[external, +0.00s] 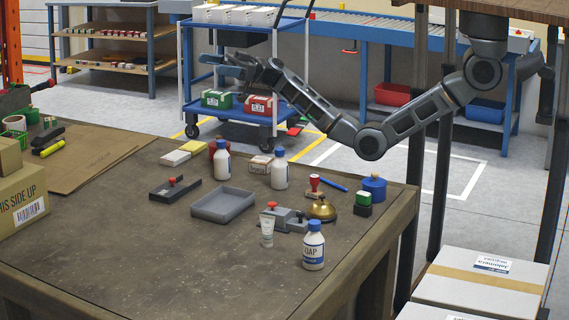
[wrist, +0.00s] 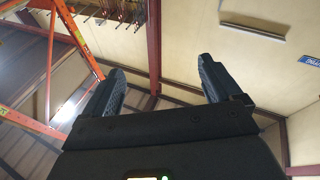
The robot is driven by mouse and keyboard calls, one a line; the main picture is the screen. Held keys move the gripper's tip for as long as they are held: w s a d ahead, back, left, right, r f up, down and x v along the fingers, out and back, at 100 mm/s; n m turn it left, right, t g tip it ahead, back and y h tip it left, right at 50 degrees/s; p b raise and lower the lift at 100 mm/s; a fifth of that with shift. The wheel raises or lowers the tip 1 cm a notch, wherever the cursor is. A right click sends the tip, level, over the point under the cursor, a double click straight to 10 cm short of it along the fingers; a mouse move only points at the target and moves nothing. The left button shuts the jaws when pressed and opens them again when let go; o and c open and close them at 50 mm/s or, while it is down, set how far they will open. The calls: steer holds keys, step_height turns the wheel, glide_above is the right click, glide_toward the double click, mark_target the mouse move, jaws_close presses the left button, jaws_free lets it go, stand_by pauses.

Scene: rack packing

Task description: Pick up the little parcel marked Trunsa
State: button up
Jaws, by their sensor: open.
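A small whitish-brown box (external: 260,164) with tiny dark print lies on the workbench between two white bottles. Its print is too small to read, so I cannot tell whether it says Trunsa. My gripper (external: 226,64) is raised beyond the bench's far edge, in front of the blue cart, well apart from the box. In the wrist view my gripper (wrist: 162,70) has its two fingers wide apart with nothing between them. That view points up at the ceiling and an orange rack frame; no parcel shows in it.
Bottles (external: 222,160) and (external: 280,170) flank the small box. A grey tray (external: 222,205), a brass bell (external: 322,209), stamps and a soap bottle (external: 314,247) stand nearby. Cardboard boxes (external: 22,205) fill the left end. The bench's front middle (external: 150,260) is clear.

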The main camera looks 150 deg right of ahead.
steer(key=s+a+f+n+g+y+b, duration=0.1)
steer(key=s+f+y, duration=0.15)
steer(key=f, duration=0.45)
steer(key=s+f+n+g+y, duration=0.1)
steer(key=s+f+g+y, duration=0.1)
steer(key=s+f, duration=0.35)
steer(key=n+g+y+b, duration=0.1)
steer(key=g+y+b, duration=0.15)
steer(key=y, duration=0.25)
glide_toward(262, 159)
steer(key=w, duration=0.3)
steer(key=shift+f+g+p, duration=0.25)
steer(key=shift+g+p, duration=0.1)
steer(key=shift+p, duration=0.05)
steer(key=shift+x, duration=3.8)
steer(key=shift+s+a+f, duration=0.1)
steer(key=shift+f, duration=0.1)
steer(key=c, duration=1.1)
steer(key=shift+r, duration=0.1)
